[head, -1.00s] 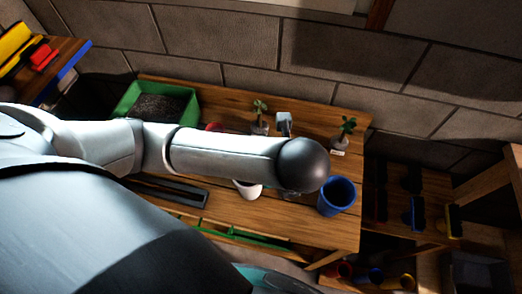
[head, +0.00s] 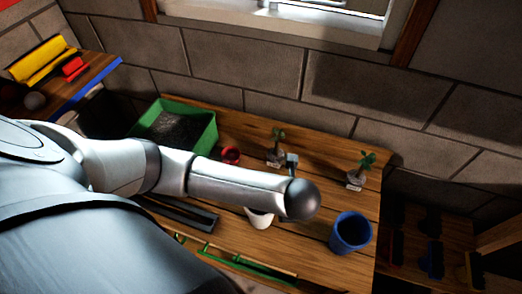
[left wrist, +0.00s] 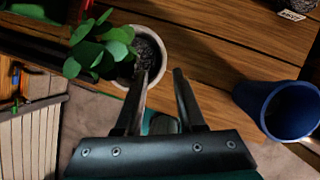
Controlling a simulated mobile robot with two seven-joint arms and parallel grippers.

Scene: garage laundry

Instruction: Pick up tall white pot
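A white pot (head: 259,219) stands on the wooden table in the head view, partly hidden behind my left arm. In the left wrist view a round pale pot (left wrist: 166,44) with dark soil shows at the top centre, with green leaves over its left side. My left gripper is hidden in the head view. My right gripper is not in view.
A blue pot (head: 350,233) stands right of the white pot. A green tray of soil (head: 211,134), a red pot (head: 231,154) and small plants (head: 360,171) stand toward the back. A dark tray (head: 182,214) lies to the left. Bare wood shows between them.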

